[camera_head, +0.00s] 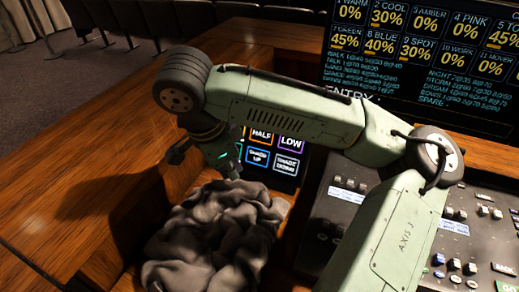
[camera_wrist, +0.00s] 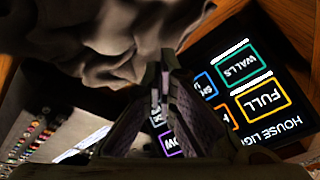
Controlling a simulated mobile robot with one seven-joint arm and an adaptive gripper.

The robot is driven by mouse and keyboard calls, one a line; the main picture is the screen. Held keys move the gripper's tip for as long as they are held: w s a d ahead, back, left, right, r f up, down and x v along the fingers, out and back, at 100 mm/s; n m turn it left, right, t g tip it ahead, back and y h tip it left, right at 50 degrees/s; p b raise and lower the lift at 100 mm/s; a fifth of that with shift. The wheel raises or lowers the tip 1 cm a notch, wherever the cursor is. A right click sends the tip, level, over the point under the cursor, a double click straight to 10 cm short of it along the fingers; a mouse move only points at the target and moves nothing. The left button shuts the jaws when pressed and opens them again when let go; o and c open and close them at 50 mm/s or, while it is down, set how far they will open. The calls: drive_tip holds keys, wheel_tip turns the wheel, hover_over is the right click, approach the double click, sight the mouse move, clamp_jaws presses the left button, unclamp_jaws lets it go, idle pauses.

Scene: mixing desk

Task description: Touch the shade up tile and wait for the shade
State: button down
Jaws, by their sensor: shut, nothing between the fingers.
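The touch panel (camera_head: 272,176) stands behind the grey cloth in the head view. Its blue-edged shade up tile (camera_head: 257,157) is lit, with shade down to its right and half above it. In the wrist view the panel is turned over, and part of a blue-edged tile (camera_wrist: 205,85), seemingly shade up, shows beside my fingers. My gripper (camera_head: 229,174) is shut and empty, at the lower left of the shade up tile. In the wrist view its fingertips (camera_wrist: 164,68) lie between cloth and panel. I cannot tell whether they touch anything.
A crumpled grey cloth (camera_head: 213,240) lies just below my gripper. A mixing desk (camera_head: 335,215) with faders is at the right. A dark monitor (camera_head: 425,60) listing light levels stands behind it. Bare wooden desk top (camera_head: 75,195) lies at the left.

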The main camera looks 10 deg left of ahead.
sight(248, 159)
drive_tip(key=shift+s, duration=0.1)
drive_tip(key=shift+w+d+f+b, duration=0.1)
drive_tip(key=shift+w+f+b, duration=0.25)
drive_tip(key=shift+b, duration=0.05)
drive_tip(key=w+f+b, duration=0.1)
drive_tip(key=w+b, duration=0.1)
drive_tip(key=w, duration=0.1)
drive_tip(key=w+d+f+b, duration=0.1)
drive_tip(key=w, duration=0.1)
drive_tip(key=shift+f+b, duration=0.35)
drive_tip(key=shift+w+d+f, duration=0.1)
drive_tip(key=shift+w+f, duration=0.1)
drive_tip(key=shift+w, duration=0.35)
drive_tip(key=shift+w+d+f, duration=0.1)
drive_tip(key=shift+w+f, duration=0.1)
drive_tip(key=shift+w, duration=0.3)
drive_tip(key=shift+w, duration=0.1)
drive_tip(key=shift+w+f, duration=0.2)
drive_tip(key=shift+w, duration=0.05)
